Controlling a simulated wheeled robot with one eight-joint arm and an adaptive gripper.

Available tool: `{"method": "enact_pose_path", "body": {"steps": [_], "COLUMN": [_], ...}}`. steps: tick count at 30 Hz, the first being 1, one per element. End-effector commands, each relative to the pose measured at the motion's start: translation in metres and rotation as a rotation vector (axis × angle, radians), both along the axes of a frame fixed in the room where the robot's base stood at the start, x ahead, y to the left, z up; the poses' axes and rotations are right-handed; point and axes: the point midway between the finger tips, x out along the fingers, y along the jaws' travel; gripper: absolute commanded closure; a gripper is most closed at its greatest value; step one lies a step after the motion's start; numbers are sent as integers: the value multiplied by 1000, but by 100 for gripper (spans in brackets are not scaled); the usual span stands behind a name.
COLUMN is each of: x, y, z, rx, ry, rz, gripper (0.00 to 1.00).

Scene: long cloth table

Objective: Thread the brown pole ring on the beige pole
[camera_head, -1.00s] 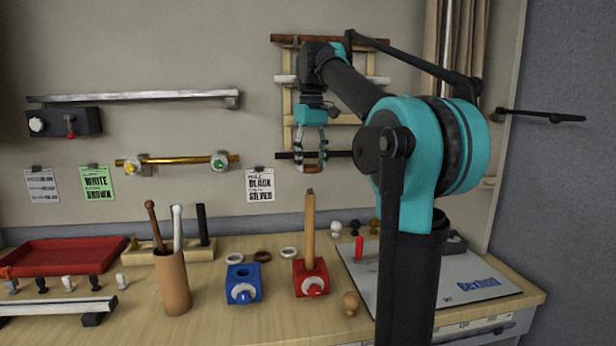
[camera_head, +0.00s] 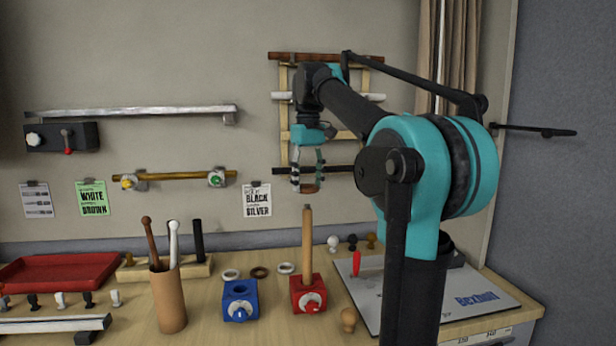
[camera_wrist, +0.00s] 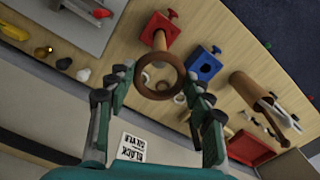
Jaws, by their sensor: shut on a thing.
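My gripper (camera_head: 307,183) is shut on a brown ring (camera_head: 309,188), held just above the top of the beige pole. In the wrist view the ring (camera_wrist: 157,95) sits between the fingertips, its opening facing the camera. The beige pole (camera_head: 307,240) stands upright in a red block (camera_head: 302,299) on the table. In the wrist view the pole (camera_wrist: 159,41) shows beyond the ring, its near end close to the ring's upper edge. The ring looks apart from the pole, but the exact gap and alignment are hard to tell.
A blue block (camera_head: 239,307) stands left of the red one. Behind it lie another brown ring (camera_head: 260,272) and two white rings. A brown cup (camera_head: 168,305) with rods stands further left. A black wall bar (camera_head: 342,170) is behind my gripper. A wooden knob (camera_head: 348,318) lies right.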

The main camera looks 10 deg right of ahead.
Motion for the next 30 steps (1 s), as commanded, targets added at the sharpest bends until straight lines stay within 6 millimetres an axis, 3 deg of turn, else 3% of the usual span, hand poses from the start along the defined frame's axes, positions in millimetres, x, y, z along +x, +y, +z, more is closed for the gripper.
{"method": "enact_pose_path", "body": {"steps": [30], "x": [0], "y": [0], "z": [-63], "rx": [0], "ry": [0], "rz": [0], "gripper": [66]}}
